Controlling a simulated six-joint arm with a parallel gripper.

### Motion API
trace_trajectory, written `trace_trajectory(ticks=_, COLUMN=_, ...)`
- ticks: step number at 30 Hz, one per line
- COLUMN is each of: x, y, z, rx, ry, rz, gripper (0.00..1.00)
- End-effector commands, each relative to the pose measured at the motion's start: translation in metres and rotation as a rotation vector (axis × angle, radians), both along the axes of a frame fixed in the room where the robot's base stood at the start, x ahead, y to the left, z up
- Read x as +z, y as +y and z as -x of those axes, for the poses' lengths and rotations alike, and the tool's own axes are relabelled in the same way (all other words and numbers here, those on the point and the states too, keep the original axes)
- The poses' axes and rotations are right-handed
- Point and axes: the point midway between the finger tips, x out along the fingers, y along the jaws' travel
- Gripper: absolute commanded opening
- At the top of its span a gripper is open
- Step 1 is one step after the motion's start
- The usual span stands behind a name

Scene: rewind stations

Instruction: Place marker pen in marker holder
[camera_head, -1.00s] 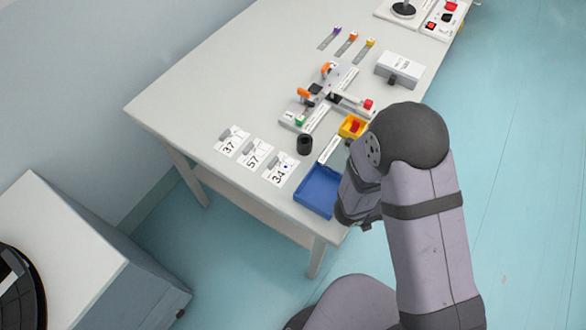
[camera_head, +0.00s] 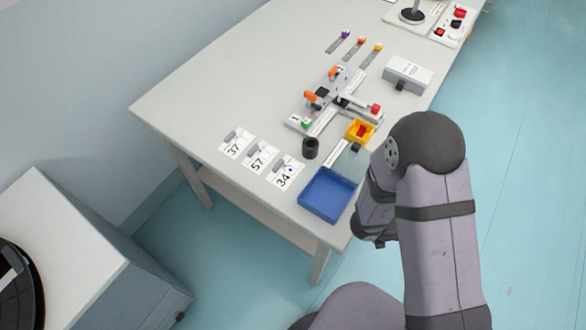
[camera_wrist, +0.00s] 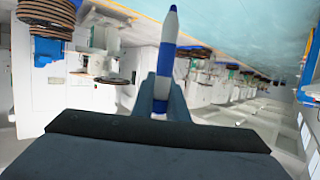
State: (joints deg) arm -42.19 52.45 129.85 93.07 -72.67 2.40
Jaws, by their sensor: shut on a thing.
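In the wrist view the marker pen (camera_wrist: 168,45), white with blue bands and a blue tip, stands upright between the fingers of my gripper (camera_wrist: 161,97), which is shut on it. The pen's tip points up in that picture, and its lower end is partly hidden between the fingers. In the head view my arm hides most of my gripper, and the pen cannot be made out. A small dark cylindrical cup (camera_head: 310,148), which looks like the marker holder, stands on the table left of my arm. My gripper is apart from it.
A blue tray (camera_head: 343,211) sits at the table's near corner beside my arm. Numbered cards (camera_head: 257,158) lie left of the cup. A slotted fixture (camera_head: 318,112) and a white box (camera_head: 407,74) stand farther back.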

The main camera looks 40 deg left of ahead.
Motion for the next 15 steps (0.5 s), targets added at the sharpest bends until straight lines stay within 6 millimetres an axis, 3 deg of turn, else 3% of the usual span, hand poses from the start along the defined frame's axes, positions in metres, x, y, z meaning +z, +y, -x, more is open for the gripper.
trace_trajectory(ticks=8, x=0.013, y=0.013, z=-0.003, rx=0.028, ry=-0.003, rz=-0.002, gripper=0.0)
trace_trajectory(ticks=15, x=0.066, y=0.062, z=-0.021, rx=0.112, ry=-0.008, rz=-0.007, gripper=0.0)
